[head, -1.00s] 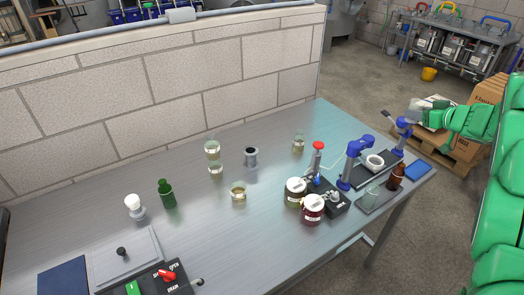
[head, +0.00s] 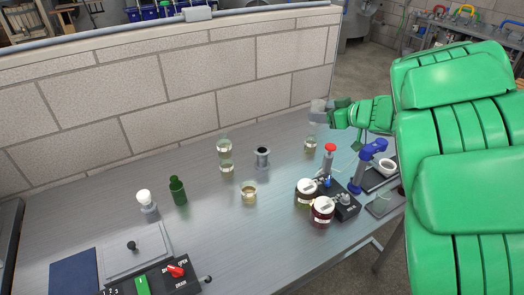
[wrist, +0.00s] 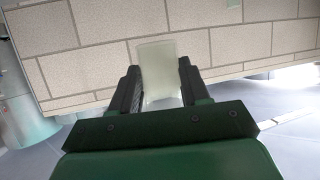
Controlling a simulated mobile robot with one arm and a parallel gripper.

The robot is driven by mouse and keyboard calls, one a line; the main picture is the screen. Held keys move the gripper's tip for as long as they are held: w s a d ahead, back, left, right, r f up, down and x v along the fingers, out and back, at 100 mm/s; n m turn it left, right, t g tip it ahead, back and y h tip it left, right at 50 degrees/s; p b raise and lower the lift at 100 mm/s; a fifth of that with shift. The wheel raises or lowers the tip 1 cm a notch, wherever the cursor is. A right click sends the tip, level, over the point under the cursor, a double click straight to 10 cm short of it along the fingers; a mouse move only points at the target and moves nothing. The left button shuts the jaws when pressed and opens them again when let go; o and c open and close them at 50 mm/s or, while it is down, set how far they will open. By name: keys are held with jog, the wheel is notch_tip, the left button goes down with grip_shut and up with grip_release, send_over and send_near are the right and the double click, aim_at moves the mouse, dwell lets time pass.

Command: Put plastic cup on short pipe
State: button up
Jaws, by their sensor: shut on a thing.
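A translucent, pale plastic cup (wrist: 159,66) is between the fingers of my gripper (wrist: 158,88) in the wrist view. My gripper (head: 336,108) is shut on it. In the head view the cup (head: 319,112) is faint and blends with the wall behind it. A short grey pipe (head: 262,157) with a dark open top stands upright on the table, left of my gripper and apart from it. The cup is held above table height, at the back right of the table.
Glass jars (head: 223,147) stand left of the pipe, and another jar (head: 310,145) stands below my gripper. A red-topped bottle (head: 329,155), lidded jars (head: 321,211) and a blue stand (head: 370,165) crowd the right. A block wall (head: 190,80) runs behind. The front middle of the table (head: 235,240) is clear.

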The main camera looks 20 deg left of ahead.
jog(key=s+a+n+g+y, duration=0.1)
jog(key=s+a+n+g, duration=0.15)
jog(key=s+a, duration=0.75)
send_over(266, 151)
jog(key=s, duration=0.2)
jog(key=f, duration=1.3)
jog(key=shift+w+d+f, duration=0.15)
jog(key=shift+w+d, duration=0.05)
jog(key=shift+d, duration=0.1)
jog(key=shift+w+a+f, duration=0.3)
jog(key=shift+w+f, duration=0.3)
jog(key=shift+f, duration=1.7)
jog(key=shift+f, duration=0.1)
jog(key=o, duration=1)
jog(key=shift+o, duration=0.2)
